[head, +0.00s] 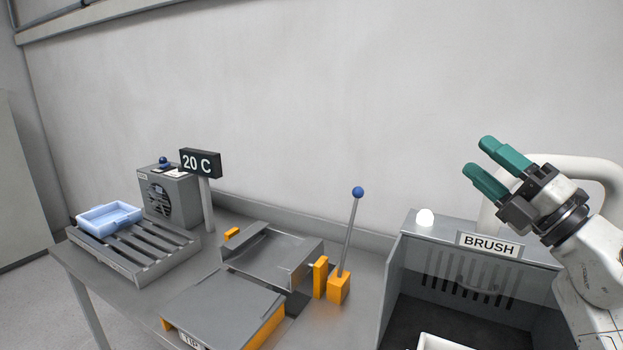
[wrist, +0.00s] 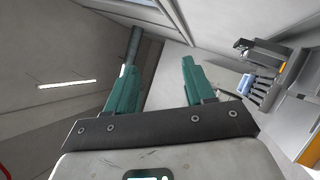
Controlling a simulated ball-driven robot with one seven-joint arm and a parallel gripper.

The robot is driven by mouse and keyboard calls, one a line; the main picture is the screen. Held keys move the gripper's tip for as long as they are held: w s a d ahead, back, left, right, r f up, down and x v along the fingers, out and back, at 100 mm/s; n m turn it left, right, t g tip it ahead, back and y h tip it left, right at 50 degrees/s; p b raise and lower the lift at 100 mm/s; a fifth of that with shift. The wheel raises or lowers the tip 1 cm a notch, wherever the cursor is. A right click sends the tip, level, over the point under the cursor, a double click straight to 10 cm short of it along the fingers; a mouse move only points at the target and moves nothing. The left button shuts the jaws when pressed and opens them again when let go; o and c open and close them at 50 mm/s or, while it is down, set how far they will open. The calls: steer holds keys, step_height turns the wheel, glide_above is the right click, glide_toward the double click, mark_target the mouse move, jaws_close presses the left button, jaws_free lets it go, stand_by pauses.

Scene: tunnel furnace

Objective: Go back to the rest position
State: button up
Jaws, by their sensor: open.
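My gripper (head: 484,165) has green fingers and is raised at the right of the head view, in front of the bare wall and above the BRUSH station. It is open, with nothing between the fingers. In the wrist view my gripper (wrist: 160,85) shows both green fingers spread apart with an empty gap. No other object touches it.
A light blue tray (head: 109,216) sits on a slatted rack (head: 135,262) at the left. A fan box (head: 170,196), a "20 C" sign (head: 200,163), a blue-knobbed lever (head: 350,232) and the BRUSH box (head: 488,244) stand along the bench. Air above the bench is clear.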

steer(key=s+d+f+m+t+h, duration=0.2)
steer(key=d+f+m+h, duration=0.1)
steer(key=m+h, duration=0.7)
steer(key=s+d+f+m+t+h, duration=0.1)
steer(key=d+f+m+t+h, duration=0.2)
steer(key=m+h, duration=0.7)
steer(key=s+d+f+m+g, duration=0.15)
steer(key=f+m+g, duration=0.25)
steer(key=f, duration=0.4)
steer(key=s+f+m+g, duration=0.2)
steer(key=f+m+g, duration=0.25)
steer(key=f, duration=0.35)
steer(key=s+a+f+g+y, duration=0.4)
steer(key=s+a+f+g, duration=0.15)
steer(key=s+f, duration=0.6)
steer(key=s+a+f+g+y, duration=0.3)
steer(key=s+a+f+g, duration=0.25)
steer(key=s+f, duration=0.6)
steer(key=s+f+g+b, duration=0.2)
steer(key=s+f+b, duration=0.2)
steer(key=f, duration=0.4)
steer(key=s+d+f+g+b, duration=0.1)
steer(key=s+f+g+b, duration=0.1)
steer(key=s+f+b, duration=0.3)
step_height(320, 180, down, 4)
steer(key=shift+s+d+f+b, duration=0.15)
steer(key=shift+s+d+b, duration=0.1)
steer(key=shift+b, duration=0.25)
